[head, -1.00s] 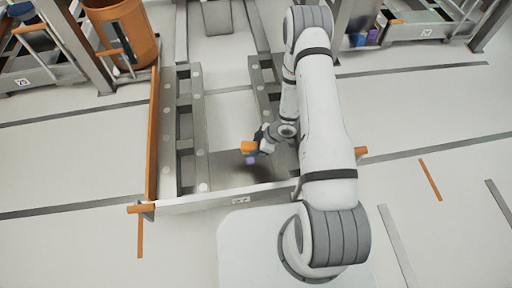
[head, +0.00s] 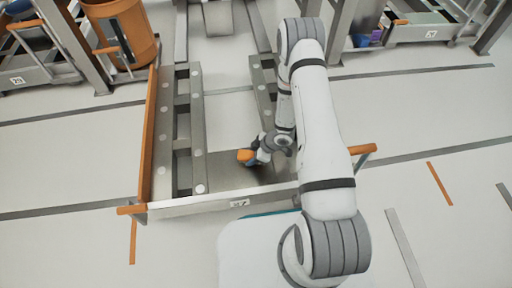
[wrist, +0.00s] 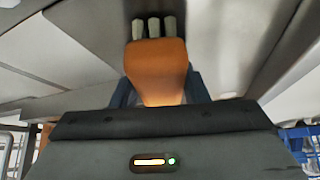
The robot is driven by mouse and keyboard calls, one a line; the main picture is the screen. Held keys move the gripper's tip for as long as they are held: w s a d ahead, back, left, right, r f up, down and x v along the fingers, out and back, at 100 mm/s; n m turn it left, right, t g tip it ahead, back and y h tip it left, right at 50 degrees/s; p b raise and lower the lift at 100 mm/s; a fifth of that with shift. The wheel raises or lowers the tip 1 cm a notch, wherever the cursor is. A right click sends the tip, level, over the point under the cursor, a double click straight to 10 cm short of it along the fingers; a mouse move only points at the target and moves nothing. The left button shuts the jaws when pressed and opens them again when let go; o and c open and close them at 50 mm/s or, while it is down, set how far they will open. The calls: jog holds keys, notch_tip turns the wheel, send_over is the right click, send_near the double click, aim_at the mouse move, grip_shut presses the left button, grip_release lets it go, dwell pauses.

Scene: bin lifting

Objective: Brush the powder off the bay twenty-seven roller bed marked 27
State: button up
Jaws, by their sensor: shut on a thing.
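The roller bed (head: 183,203) lies in front of me, with two grey rails and an orange left side. A small plate (head: 239,202) on its front edge carries a marking too small to read surely. My gripper (head: 256,156) is shut on an orange-handled brush (head: 245,155), low over the dark floor between the rails. In the wrist view the orange handle (wrist: 157,62) sits between the blue-grey jaws (wrist: 160,96), with several pale grey-green stubs beyond it. I cannot tell whether the brush touches the bed. No powder can be made out; my arm hides part of the right rail.
An orange drum (head: 128,35) stands behind the bed at the left. Grey posts (head: 72,45) and further marked bays stand at the back left and back right (head: 430,30). An orange stub (head: 362,149) juts out at right.

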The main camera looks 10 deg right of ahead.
jog(key=shift+s+a+f+b, duration=0.1)
jog(key=shift+a+f+b, duration=0.1)
jog(key=shift+a, duration=0.45)
jog(key=shift+a+f+b, duration=0.15)
jog(key=shift+a+b, duration=0.05)
jog(key=shift+a, duration=0.4)
jog(key=shift+d+r, duration=0.3)
jog(key=shift+d, duration=0.1)
jog(key=shift+d+f+p, duration=0.1)
jog(key=shift+d+p, duration=0.5)
jog(key=shift+d, duration=0.5)
jog(key=r+p, duration=0.1)
jog(key=d+r+p, duration=0.1)
jog(key=r, duration=0.1)
jog(key=shift+r+p, duration=0.2)
jog(key=shift+p, duration=0.15)
jog(key=shift+r+p, duration=2.05)
jog(key=shift+r, duration=0.2)
